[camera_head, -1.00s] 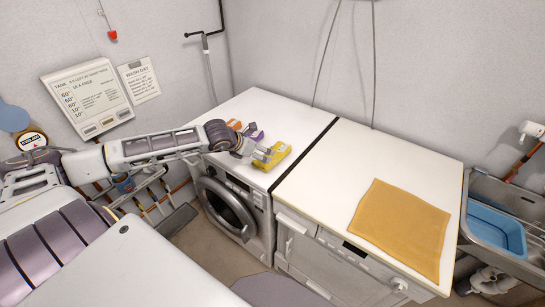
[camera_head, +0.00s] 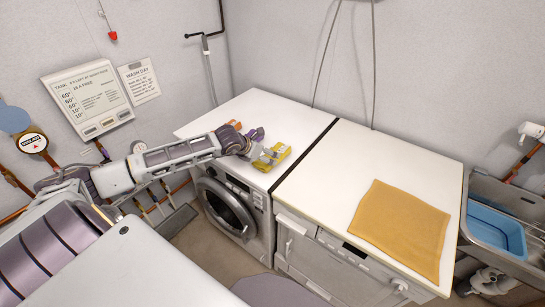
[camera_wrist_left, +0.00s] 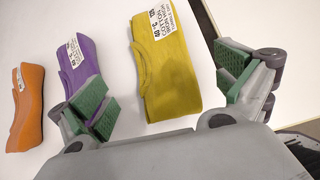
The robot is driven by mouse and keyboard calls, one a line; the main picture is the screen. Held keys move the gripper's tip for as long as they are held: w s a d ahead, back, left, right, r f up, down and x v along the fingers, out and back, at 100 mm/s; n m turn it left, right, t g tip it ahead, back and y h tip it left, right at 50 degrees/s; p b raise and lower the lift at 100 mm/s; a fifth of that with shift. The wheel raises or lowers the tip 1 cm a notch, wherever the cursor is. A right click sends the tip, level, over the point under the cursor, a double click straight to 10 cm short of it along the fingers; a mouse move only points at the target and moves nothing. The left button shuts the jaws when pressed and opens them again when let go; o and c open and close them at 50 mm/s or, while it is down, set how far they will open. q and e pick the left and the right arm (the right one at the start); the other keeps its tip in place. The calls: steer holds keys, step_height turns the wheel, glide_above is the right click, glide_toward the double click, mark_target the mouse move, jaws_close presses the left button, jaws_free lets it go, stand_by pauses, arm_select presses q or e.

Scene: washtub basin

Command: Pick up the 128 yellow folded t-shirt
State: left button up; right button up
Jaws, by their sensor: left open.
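The yellow folded t-shirt (camera_head: 279,153) lies on the white top of the left machine, near its front right, with a white printed label. The gap in height between fingers and shirt is unclear. My right gripper is not in view.
A purple folded garment (camera_wrist_left: 84,75) lies just left of the yellow one, close to the left finger. An orange one (camera_wrist_left: 27,110) lies further left. An ochre cloth (camera_head: 400,228) lies on the right worktop (camera_head: 345,165). A sink with a blue basin (camera_head: 497,232) is at far right.

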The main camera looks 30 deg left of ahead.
arm_select(q)
steer(key=shift+w+d+f, duration=0.1)
steer(key=shift+w+f, duration=0.2)
steer(key=shift+w, duration=0.1)
steer(key=shift+w+f, duration=0.1)
steer(key=shift+f, duration=0.05)
steer(key=shift+p+x, duration=0.55)
steer(key=shift+x, duration=1.9)
steer(key=shift+c, duration=0.3)
steer(key=c, duration=1.1)
step_height(320, 180, up, 9)
steer(key=shift+r+b, duration=0.1)
steer(key=shift+b, duration=0.6)
steer(key=shift+r, duration=0.4)
